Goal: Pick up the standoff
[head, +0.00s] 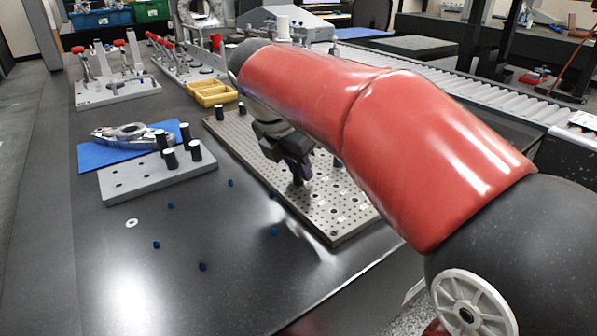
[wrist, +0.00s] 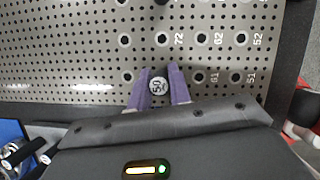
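A standoff with a round white top marked "50" (wrist: 158,86) stands on the perforated fixture plate (wrist: 80,60) in the wrist view. My gripper (wrist: 159,68) has its two purple fingers on either side of this standoff. Any gap between fingers and standoff is too small to make out, so I cannot tell whether they grip it. In the head view my gripper (head: 303,172) is low over the fixture plate (head: 340,222), and the standoff is mostly hidden there.
Several black standoffs (head: 170,158) stand on a grey block (head: 130,184) at left, beside a blue mat (head: 95,157) with a metal part. Small blue pieces (head: 202,266) and a washer (head: 132,223) lie on the dark table. Yellow bins (head: 212,93) sit behind.

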